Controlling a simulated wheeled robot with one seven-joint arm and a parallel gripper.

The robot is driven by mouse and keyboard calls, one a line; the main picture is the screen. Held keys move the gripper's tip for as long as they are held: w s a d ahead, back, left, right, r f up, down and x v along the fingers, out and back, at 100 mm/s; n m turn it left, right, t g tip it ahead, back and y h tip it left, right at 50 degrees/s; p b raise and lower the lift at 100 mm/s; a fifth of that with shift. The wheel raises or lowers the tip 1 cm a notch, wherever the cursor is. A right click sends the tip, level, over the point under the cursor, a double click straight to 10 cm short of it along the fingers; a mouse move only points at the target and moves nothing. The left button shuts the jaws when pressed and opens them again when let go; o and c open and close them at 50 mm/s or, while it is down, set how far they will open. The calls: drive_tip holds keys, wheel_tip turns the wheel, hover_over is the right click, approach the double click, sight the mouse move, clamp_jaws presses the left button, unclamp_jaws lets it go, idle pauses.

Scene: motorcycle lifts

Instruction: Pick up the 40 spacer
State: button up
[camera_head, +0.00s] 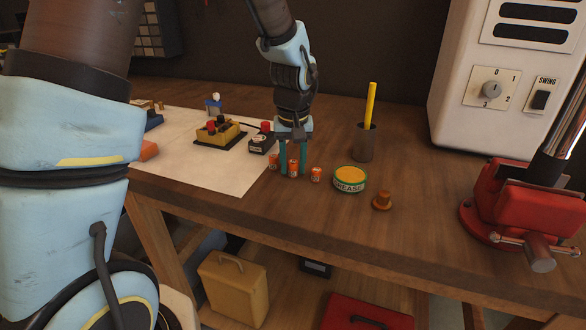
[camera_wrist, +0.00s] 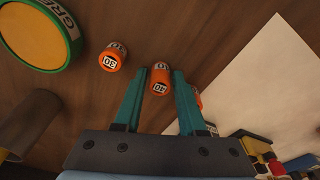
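Three small orange spacers stand in a row on the workbench. The middle spacer (camera_head: 293,168) is between the two teal fingers of my gripper (camera_head: 293,172). In the wrist view this middle spacer (camera_wrist: 160,80) sits between the fingertips (camera_wrist: 160,75), with a narrow gap beside it, so the gripper looks open around it. Its upside-down label looks like 30, but is too small to be sure. The right spacer (camera_head: 316,174) has a similar label in the wrist view (camera_wrist: 112,57). The left spacer (camera_head: 273,161) is partly behind a finger in the wrist view (camera_wrist: 197,97); its number is hidden.
A green grease tin (camera_head: 350,180) stands just right of the spacers, with a brown knob-like piece (camera_head: 382,202) beyond it. A dark cup (camera_head: 364,143) holds a yellow stick. A black-and-white box (camera_head: 262,143) is close behind. A red vise (camera_head: 520,205) is at right.

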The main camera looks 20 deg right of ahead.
clamp_jaws()
idle(0.3)
